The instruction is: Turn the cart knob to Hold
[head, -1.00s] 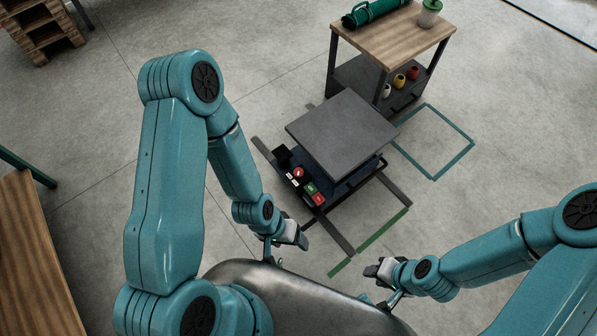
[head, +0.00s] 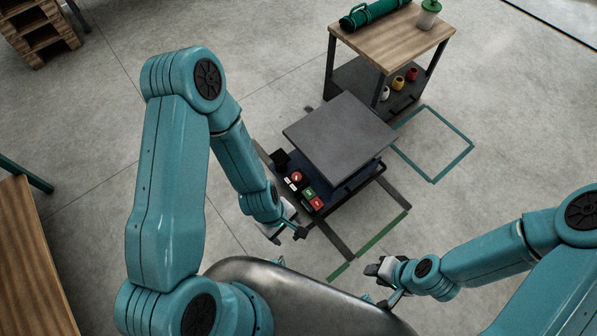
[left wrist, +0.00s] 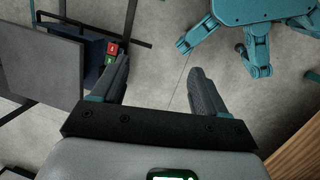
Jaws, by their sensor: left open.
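The cart (head: 338,138) has a flat grey top and a dark control panel on its near left edge. A round red knob (head: 296,177) with a pale mark sits on this panel, beside green and red buttons (head: 313,198); its lettering is too small to read. My left gripper (head: 288,235) is open and empty, just in front of the panel and apart from it. In the left wrist view its fingers (left wrist: 160,68) are spread, with the buttons (left wrist: 110,52) beyond the left finger; I cannot make out the knob there. My right gripper (head: 374,285) appears open and empty, farther from the cart.
A wooden bench (head: 32,262) stands at left. Open floor with taped outlines lies right of the cart.

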